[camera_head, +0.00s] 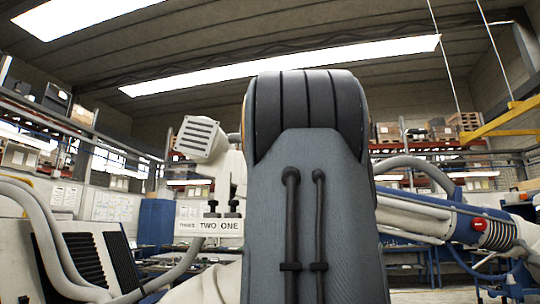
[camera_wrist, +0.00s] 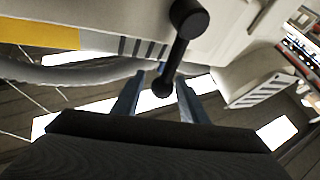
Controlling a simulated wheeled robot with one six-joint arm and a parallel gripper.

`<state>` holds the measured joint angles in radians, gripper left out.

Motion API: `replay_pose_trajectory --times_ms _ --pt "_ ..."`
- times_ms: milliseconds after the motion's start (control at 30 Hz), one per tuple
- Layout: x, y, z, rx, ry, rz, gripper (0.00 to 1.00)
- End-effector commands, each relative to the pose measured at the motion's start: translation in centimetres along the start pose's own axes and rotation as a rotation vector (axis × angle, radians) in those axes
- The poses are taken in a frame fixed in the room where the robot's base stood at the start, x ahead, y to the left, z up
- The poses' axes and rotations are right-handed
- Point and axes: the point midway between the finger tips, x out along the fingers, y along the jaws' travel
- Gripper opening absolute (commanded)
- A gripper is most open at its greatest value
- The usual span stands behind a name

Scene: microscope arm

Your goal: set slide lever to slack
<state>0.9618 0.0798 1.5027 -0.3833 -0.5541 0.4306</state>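A black lever (camera_wrist: 178,52) shows in the wrist view, with a round hub on a pale housing (camera_wrist: 95,12) and a rounded knob at its lower end. No label beside it is readable, so its setting cannot be told. My gripper (camera_wrist: 160,80) is open, with one blue-grey finger on each side of the knob in the picture. Whether either finger touches the knob cannot be told. In the head view the lever and my gripper are hidden behind a large dark grey form in the middle.
A sign reading THREE, TWO, ONE (camera_head: 209,227) sits below black knobs. A pale ribbed head (camera_head: 201,138) stands above it. A blue and white arm with a red button (camera_head: 478,224) is at right. Pale tubes (camera_head: 40,235) curve at left. A pale cable (camera_wrist: 65,73) crosses the wrist view.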

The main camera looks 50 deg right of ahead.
Motion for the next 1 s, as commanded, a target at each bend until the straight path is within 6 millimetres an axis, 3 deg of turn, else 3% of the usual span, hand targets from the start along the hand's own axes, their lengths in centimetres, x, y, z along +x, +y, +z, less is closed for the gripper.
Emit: replay_pose_trajectory --times_ms 367,800,1000 --pt "-0.3 -0.3 -0.1 0.001 0.003 -0.004 0.45" --pt "-6.5 -0.2 0.0 -0.001 0.003 -0.002 0.45" --pt "-7.8 -0.1 0.0 0.001 0.002 -0.001 0.45"
